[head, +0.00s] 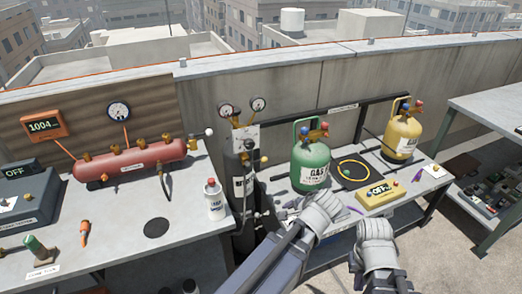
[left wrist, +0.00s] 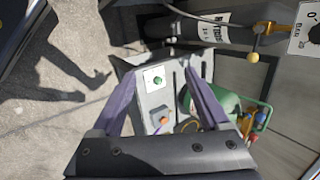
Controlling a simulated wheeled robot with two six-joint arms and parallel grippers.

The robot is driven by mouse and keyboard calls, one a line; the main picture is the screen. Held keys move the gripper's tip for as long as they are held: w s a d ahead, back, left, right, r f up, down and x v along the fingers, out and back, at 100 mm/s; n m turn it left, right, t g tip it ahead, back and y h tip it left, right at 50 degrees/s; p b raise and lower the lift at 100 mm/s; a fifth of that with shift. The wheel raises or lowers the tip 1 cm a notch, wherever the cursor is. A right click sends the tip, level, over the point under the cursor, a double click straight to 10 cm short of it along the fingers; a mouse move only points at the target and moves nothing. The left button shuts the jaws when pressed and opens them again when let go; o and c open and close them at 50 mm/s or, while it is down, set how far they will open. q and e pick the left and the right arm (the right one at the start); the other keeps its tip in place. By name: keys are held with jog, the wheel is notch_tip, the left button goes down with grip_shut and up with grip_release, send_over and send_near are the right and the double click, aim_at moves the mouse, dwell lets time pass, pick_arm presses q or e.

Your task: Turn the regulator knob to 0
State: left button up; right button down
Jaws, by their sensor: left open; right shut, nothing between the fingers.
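The regulator stands on top of a black gas cylinder (head: 240,190) in the middle of the head view, with two round gauges (head: 242,108) on brass stems and a pale plate (head: 246,134). The knob is too small to read there. In the left wrist view a white plate marked 0 and BAR (left wrist: 306,36) is cut by the right edge, with a yellow ball (left wrist: 253,57) on brass fittings beside it. My left gripper (head: 288,208) is right of and below the regulator, apart from it, with open fingers (left wrist: 163,100). My right gripper (head: 375,222) is shut and empty at the right bench's front.
A green tank (head: 311,165), a yellow tank (head: 402,135) and a yellow OFF box (head: 380,194) stand on the right bench. The left bench holds a red manifold (head: 128,163) and a white bottle (head: 214,200). A green knob (left wrist: 157,80) lies between my left fingers' lines of view.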

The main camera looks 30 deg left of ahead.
pick_arm(q)
jog(key=w+a+r+m+t+y+b, duration=0.3)
jog(key=w+a+m+y+b, duration=0.25)
jog(key=w+a, duration=0.4)
jog(key=m+t+y+b, duration=0.2)
jog(key=m+t+b, duration=0.25)
jog(key=m, duration=0.65)
send_near(250, 145)
jog(key=x, duration=0.3)
jog(key=shift+t, duration=0.25)
jog(key=shift+p+x, duration=0.4)
jog(key=shift+x, duration=3.3)
jog(key=shift+f, duration=0.2)
grip_shut()
